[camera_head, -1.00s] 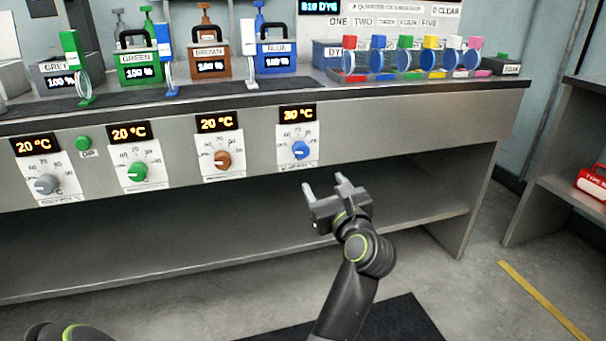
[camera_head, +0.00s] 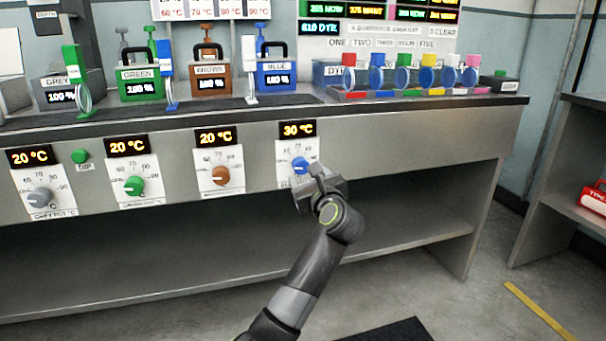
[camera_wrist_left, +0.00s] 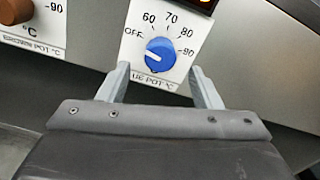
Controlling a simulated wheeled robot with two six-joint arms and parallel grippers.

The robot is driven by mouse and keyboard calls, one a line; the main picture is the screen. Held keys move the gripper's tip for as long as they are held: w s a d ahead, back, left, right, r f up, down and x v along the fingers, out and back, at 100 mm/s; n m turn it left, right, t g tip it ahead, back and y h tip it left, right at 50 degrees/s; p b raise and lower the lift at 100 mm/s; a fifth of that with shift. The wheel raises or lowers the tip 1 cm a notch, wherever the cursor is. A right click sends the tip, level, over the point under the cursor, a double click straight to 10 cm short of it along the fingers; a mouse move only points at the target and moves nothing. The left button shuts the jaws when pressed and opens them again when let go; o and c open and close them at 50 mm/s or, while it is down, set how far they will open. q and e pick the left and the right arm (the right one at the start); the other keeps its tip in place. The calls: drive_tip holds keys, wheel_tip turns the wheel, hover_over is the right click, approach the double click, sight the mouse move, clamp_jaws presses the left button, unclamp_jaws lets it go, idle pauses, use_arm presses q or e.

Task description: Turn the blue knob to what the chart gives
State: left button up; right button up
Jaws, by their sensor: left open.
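The blue knob (camera_head: 300,165) sits on a white dial card on the bench front, under a display (camera_head: 298,129) reading 30 °C. In the left wrist view the blue knob (camera_wrist_left: 161,57) has its white mark pointing left, near OFF; 60, 70, 80 and 90 run clockwise from there. My left gripper (camera_head: 306,177) is just in front of and below the knob, open. In the wrist view its two fingers (camera_wrist_left: 158,75) stand on either side of the knob's lower part, without visible contact. A chart (camera_head: 210,9) on the wall is cut off by the top edge and hard to read.
Brown (camera_head: 221,176), green (camera_head: 134,185) and grey (camera_head: 39,198) knobs lie to the left, their displays at 20 °C. A green button (camera_head: 80,156) sits between the grey and green dials. Pots and coloured clips stand on the bench above. The shelf below is empty.

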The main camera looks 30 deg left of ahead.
sight(303, 168)
use_arm(q)
drive_tip(key=b+x, duration=0.1)
drive_tip(key=x, duration=0.4)
drive_tip(key=shift+w+a, duration=0.1)
drive_tip(key=shift+w, duration=0.05)
